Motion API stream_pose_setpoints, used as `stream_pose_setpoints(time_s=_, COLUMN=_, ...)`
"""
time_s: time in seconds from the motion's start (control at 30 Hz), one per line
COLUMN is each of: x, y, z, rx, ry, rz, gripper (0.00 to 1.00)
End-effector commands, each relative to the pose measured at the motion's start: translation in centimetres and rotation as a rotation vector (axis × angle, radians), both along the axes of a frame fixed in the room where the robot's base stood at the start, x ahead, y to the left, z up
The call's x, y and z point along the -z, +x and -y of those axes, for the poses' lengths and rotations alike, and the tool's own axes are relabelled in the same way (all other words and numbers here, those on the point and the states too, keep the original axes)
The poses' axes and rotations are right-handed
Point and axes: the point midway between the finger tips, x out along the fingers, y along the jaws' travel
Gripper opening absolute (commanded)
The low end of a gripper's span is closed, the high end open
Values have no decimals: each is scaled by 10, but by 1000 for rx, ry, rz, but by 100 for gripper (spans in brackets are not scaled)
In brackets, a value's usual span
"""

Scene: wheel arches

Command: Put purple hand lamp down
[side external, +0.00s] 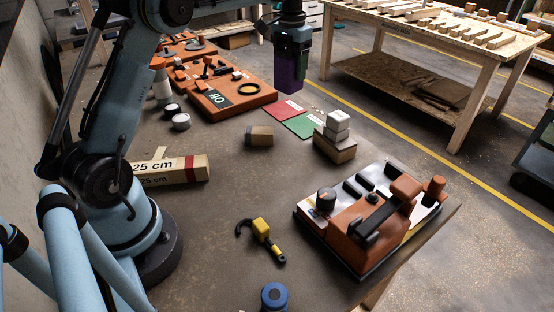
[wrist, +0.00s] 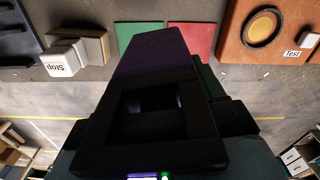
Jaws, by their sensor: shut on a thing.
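The purple hand lamp (side external: 290,82) hangs upright from my gripper (side external: 291,52) in the side external view. It is a dark, blocky shape held above the surface, apart from the table in the picture, near its back edge. In the wrist view the lamp (wrist: 155,52) fills the middle as a dark purple-black body. My gripper is shut on it; the fingertips are mostly hidden by shadow. The lamp's underside is not clear.
A red mat (side external: 283,110) and a green mat (side external: 307,124) lie below. An orange panel (side external: 215,108) with a black ring is left of them.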

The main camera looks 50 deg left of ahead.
Motion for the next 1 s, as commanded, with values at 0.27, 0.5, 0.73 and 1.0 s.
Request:
stream_pose_setpoints(time_s=0.27, x=-33, y=-35, z=61, rx=111, ry=0, rz=0, gripper=22)
stream_pose_setpoints(time_s=0.5, x=-50, y=-80, z=111, rx=213, ry=0, rz=0, gripper=22)
stream_pose_setpoints(time_s=0.73, x=-54, y=-131, z=150, rx=310, ry=0, rz=0, gripper=22)
stream_pose_setpoints(time_s=1.0, x=-43, y=-196, z=185, rx=425, ry=-1, rz=0, gripper=22)
